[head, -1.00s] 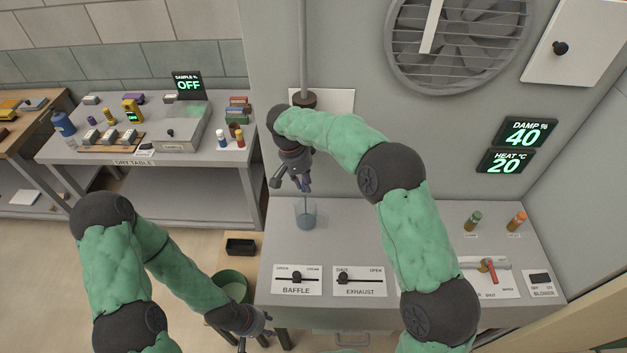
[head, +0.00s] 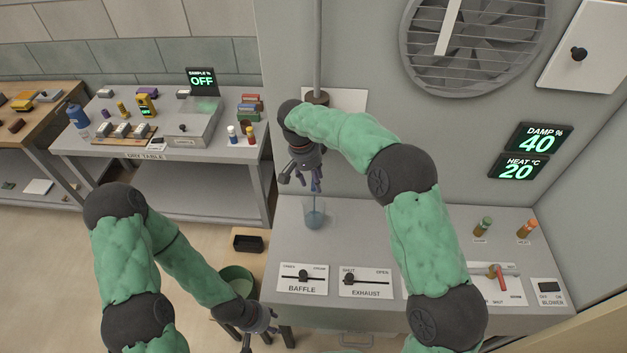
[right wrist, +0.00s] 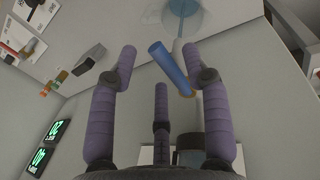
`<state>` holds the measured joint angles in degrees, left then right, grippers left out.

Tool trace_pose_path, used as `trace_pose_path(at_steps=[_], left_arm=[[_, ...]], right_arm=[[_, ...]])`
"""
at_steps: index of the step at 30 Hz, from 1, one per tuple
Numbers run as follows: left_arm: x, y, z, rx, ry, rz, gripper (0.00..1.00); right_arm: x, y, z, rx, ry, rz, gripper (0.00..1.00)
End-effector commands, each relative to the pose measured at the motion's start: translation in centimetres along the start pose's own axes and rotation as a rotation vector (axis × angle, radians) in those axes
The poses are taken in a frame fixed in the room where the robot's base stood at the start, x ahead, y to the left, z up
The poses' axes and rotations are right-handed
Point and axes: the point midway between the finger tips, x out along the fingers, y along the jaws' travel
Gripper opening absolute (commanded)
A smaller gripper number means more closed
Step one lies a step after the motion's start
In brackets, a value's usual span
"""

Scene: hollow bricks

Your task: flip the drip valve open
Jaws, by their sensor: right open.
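The drip valve shows in the right wrist view as a blue lever (right wrist: 170,64) on a small brass-coloured fitting. The lever slants between my spread fingers, and I see no finger closed on it. My right gripper (right wrist: 160,55) is open around it; in the head view this gripper (head: 312,184) hangs fingers down above a clear glass (head: 314,214) with bluish contents. The arm and gripper hide the valve in the head view. My left gripper (head: 260,335) is low near the bottom edge, beside the bench's front left corner, its jaws unclear.
A vertical pipe (head: 317,45) runs down the wall behind my right wrist. The bench carries a baffle slider (head: 303,277), an exhaust slider (head: 366,283), a red lever (head: 500,277) and two small vials (head: 484,227). A green bucket (head: 236,279) stands left of the bench.

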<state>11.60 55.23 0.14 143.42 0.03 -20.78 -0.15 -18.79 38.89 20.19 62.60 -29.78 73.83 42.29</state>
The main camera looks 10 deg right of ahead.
Motion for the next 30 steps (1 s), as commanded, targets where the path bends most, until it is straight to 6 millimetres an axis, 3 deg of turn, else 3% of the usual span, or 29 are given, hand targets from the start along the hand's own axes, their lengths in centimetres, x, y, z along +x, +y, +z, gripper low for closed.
trace_pose_path(at_steps=[15,21,30], left_arm=[[0.0,0.0,0.0,0.000,0.000,0.000,0.40],[0.0,0.0,0.0,0.000,0.000,0.000,0.40],[0.0,0.0,0.0,0.000,0.000,0.000,0.40]], right_arm=[[-9.3,-0.1,-0.1,0.001,0.002,-0.001,0.48],[-10.9,-0.1,-0.1,0.000,0.002,-0.001,0.48],[-11.1,-0.1,0.0,0.000,0.000,0.000,0.48]])
